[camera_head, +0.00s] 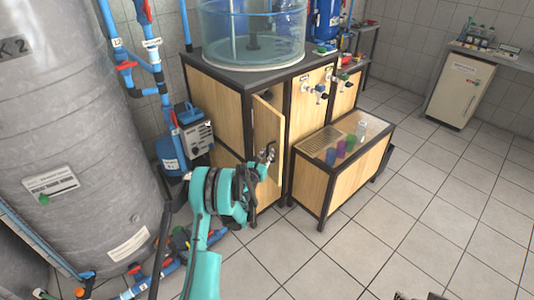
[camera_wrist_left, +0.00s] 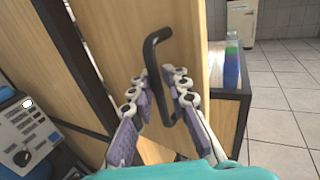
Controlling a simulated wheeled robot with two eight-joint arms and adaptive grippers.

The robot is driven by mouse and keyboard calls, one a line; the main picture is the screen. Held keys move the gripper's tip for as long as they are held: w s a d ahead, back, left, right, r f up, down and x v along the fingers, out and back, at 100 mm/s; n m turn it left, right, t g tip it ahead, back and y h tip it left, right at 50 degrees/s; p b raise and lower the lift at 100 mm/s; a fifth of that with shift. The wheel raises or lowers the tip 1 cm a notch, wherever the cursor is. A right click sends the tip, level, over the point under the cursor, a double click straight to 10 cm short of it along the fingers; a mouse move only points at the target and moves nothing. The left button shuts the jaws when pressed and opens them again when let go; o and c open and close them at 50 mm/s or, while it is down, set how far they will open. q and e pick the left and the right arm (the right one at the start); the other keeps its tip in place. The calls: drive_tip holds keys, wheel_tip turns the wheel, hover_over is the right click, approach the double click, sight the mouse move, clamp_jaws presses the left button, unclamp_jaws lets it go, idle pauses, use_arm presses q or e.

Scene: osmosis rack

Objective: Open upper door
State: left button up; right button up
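The upper door (camera_head: 267,130) is a light wood panel on the dark-framed cabinet under the clear tank. It stands ajar, swung out from the cabinet front, with a dark gap on its left side. In the left wrist view the door (camera_wrist_left: 188,45) fills the middle and bears a black bent bar handle (camera_wrist_left: 152,58). My left gripper (camera_head: 266,158) is at the door's handle. In the left wrist view its fingers (camera_wrist_left: 159,85) lie on both sides of the handle and close in on it. A dark piece at the bottom edge seems to be my right gripper (camera_head: 418,296), mostly cut off.
A low bench (camera_head: 350,178) with colored cups stands right of the door. A blue pump unit (camera_head: 185,145) stands left of the cabinet, beside the big grey tank (camera_head: 70,120). Tiled floor is free at the front right.

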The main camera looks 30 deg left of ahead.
use_arm(q)
drive_tip(key=shift+o, duration=0.6)
drive_tip(key=s, duration=0.7)
drive_tip(key=shift+s+d, duration=0.15)
drive_tip(key=shift+s, duration=0.15)
